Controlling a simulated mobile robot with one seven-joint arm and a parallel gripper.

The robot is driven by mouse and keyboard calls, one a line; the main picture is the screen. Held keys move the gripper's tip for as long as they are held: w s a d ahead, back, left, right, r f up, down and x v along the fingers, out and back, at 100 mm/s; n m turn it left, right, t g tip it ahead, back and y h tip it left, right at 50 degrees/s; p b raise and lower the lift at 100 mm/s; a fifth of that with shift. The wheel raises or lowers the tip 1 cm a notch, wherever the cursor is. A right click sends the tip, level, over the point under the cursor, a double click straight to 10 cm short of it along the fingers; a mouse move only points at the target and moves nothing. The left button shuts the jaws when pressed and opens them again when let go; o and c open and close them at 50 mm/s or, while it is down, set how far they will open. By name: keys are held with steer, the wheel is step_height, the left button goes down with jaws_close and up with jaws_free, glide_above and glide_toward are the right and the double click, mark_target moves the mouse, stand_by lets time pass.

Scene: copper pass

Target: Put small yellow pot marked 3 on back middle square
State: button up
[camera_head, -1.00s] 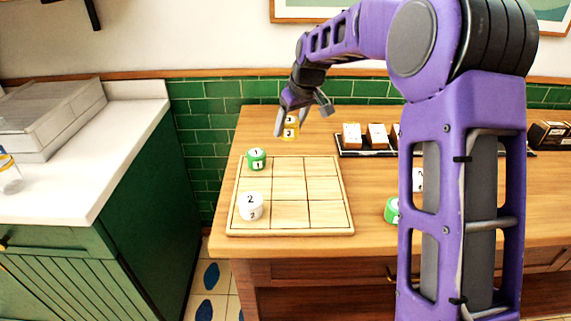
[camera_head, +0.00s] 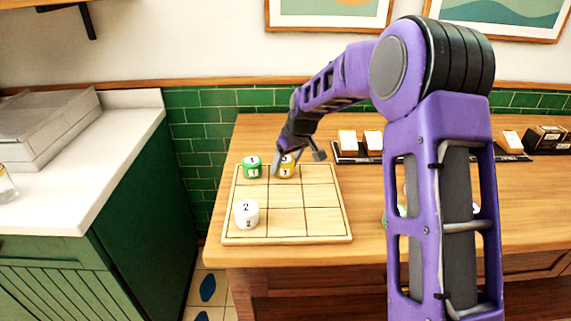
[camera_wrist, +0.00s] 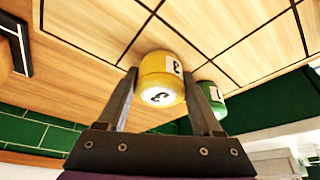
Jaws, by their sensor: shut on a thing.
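The small yellow pot marked 3 (camera_head: 287,171) is at the back middle square of the wooden grid board (camera_head: 345,238). My gripper (camera_head: 284,166) is shut on it, with one finger on each side in the wrist view (camera_wrist: 163,82). The yellow pot (camera_wrist: 160,80) looks upright there, over or on the board; I cannot tell whether its base touches the wood. A green pot marked 1 (camera_head: 252,167) stands on the back left square, just beside it. A white pot marked 2 (camera_head: 246,214) stands on the front left square.
A dark rack with white cards (camera_head: 347,143) lies behind the board to the right. Dark boxes (camera_head: 543,138) stand at the far right. My arm partly hides pots on the table right of the board. The board's middle and right columns are otherwise bare.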

steer(key=shift+f, duration=0.15)
steer(key=o, duration=1.5)
steer(key=shift+r, duration=0.35)
steer(key=p+v, duration=0.1)
steer(key=v, duration=1)
steer(key=shift+s+d+r, duration=0.1)
steer(key=shift+r, duration=0.25)
